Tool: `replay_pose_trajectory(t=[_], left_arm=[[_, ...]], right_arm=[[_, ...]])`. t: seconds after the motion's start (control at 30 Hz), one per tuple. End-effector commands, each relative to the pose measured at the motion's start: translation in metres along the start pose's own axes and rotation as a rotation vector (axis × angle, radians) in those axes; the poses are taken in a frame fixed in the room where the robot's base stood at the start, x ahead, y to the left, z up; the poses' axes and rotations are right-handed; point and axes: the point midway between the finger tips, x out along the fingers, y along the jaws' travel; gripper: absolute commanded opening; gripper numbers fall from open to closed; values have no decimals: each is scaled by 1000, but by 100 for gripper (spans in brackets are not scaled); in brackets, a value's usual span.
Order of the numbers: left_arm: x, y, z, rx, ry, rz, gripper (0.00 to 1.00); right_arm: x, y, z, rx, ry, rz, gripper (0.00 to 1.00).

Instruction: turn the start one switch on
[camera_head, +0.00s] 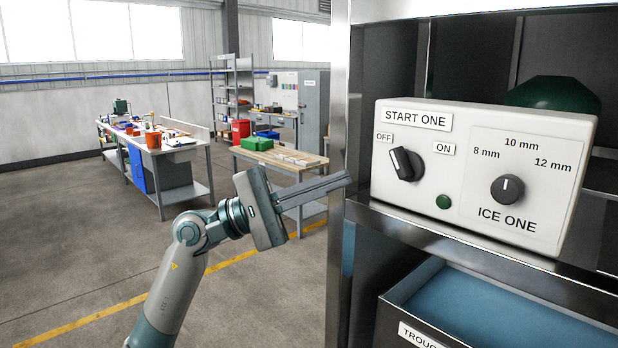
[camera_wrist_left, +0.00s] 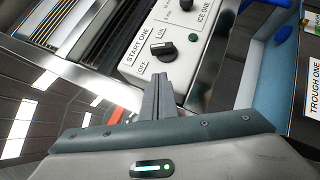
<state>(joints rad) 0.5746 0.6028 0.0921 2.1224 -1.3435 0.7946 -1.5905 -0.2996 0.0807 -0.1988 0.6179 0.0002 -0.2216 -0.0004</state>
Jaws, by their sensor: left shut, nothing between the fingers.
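The start one switch (camera_head: 406,163) is a black rotary knob on the white control box (camera_head: 412,199), under the START ONE label. Its handle leans up and left, to the OFF side; ON is printed to its right. The switch also shows in the left wrist view (camera_wrist_left: 163,50), just beyond the fingertips. My left gripper (camera_head: 347,178) is shut and empty, left of the box and pointing at it. Its closed fingers show in the wrist view (camera_wrist_left: 160,80), apart from the switch as far as I can tell. My right gripper is not in view.
The ICE ONE dial (camera_head: 507,189) and a green lamp (camera_head: 443,201) share the box front. A metal cabinet post (camera_head: 340,110) stands close to my fingers. A trough (camera_head: 500,305) lies below the box. Workbenches stand far back left.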

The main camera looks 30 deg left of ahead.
Motion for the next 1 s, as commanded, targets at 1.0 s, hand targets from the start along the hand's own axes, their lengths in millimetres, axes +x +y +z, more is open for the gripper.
replay_pose_trajectory(t=[1.0], left_arm=[[58, 0, 28, 0, 0, 1, 0]], right_arm=[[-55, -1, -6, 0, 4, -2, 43]])
